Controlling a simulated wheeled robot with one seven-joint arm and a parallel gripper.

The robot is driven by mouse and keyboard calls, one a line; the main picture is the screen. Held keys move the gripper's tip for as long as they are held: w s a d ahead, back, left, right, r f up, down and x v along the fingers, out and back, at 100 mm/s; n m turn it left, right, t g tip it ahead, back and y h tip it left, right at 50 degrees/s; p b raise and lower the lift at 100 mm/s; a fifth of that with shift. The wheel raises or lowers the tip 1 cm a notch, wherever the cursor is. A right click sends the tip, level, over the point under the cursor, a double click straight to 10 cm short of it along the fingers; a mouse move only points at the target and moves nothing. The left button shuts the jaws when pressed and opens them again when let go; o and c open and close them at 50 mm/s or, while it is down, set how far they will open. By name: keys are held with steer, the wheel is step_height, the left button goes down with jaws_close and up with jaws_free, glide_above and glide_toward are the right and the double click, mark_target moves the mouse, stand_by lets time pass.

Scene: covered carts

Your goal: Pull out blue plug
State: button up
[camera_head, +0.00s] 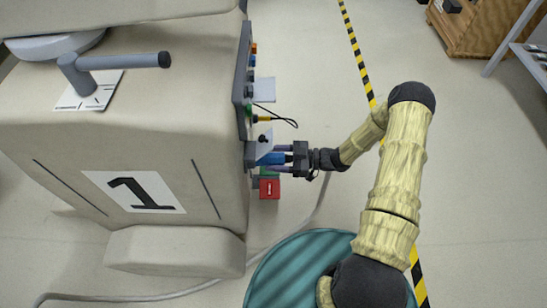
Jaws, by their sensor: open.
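The blue plug (271,158) sits at the grey panel on the right side of the covered cart (205,150), which is marked with a 1. My gripper (283,156) reaches in from the right and is open, with its fingers beside the plug. Whether the fingers touch the plug cannot be told. The plug's seat in its socket is partly hidden. A cable (322,198) hangs below my gripper and runs down to the floor.
A red box (269,188) sticks out just below the plug. A yellow connector (263,119) with a black cable is above it. A lever (120,61) stands on the cart top.

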mark_target(285, 162)
steer(key=shift+s+a+r+n+g, duration=0.15)
steer(key=shift+s+a+g, duration=0.15)
steer(key=shift+s+a, duration=0.35)
steer(key=shift+s+a+r+n+g, duration=0.15)
steer(key=shift+s+a+g, duration=0.2)
steer(key=shift+a, duration=0.4)
jaws_close()
steer(key=shift+d, duration=0.5)
steer(key=shift+t, duration=0.25)
steer(key=shift+d+r, duration=0.1)
steer(key=shift+d, duration=2.4)
